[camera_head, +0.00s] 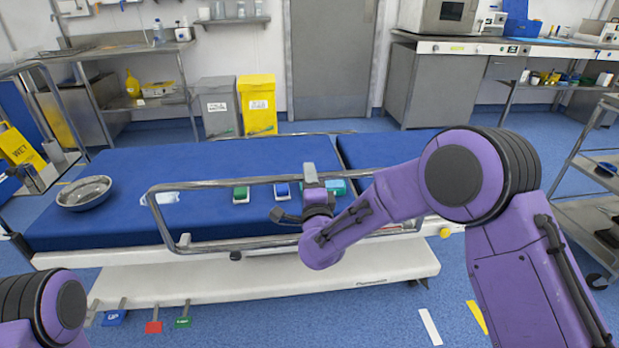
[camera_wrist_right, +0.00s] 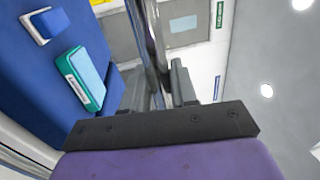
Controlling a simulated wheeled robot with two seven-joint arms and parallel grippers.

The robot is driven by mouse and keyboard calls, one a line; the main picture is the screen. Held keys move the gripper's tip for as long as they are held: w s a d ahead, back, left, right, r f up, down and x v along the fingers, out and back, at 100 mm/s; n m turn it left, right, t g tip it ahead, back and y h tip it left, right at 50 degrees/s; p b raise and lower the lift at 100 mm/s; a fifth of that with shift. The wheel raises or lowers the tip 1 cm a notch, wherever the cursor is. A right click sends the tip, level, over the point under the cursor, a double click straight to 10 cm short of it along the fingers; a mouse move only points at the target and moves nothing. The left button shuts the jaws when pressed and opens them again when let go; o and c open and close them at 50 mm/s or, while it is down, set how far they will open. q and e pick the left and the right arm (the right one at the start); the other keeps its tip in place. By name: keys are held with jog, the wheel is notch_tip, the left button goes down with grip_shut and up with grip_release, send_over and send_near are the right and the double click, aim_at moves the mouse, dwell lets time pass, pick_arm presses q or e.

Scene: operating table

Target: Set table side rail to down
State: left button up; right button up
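The table side rail (camera_head: 225,183) is a bent metal bar along the near long side of the blue operating table (camera_head: 110,225). It stands raised, its top bar above the mattress. My right gripper (camera_head: 311,180) is at the top bar, towards its right part. In the right wrist view the rail (camera_wrist_right: 152,40) runs between the two grey fingers (camera_wrist_right: 160,88), which sit close on either side of it; the gripper looks shut on it. My forearm hides the right end of the rail. My left gripper is out of view.
A metal bowl (camera_head: 84,192), a green box (camera_head: 240,194), a blue box (camera_head: 281,190) and a teal box (camera_head: 336,187) are on the table. Blue (camera_head: 113,318), red (camera_head: 153,327) and green (camera_head: 183,322) pedals are near the base's left end. A cart (camera_head: 595,210) stands right.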

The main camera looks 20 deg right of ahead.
grip_shut()
notch_tip(320, 180, down, 22)
jog(key=b, duration=1.4)
jog(key=shift+r, duration=0.1)
jog(key=shift+s+f+b, duration=0.1)
jog(key=shift+f+b, duration=0.3)
jog(key=shift+b, duration=0.1)
jog(key=shift+o, duration=2.4)
grip_release()
jog(key=shift+f, duration=0.15)
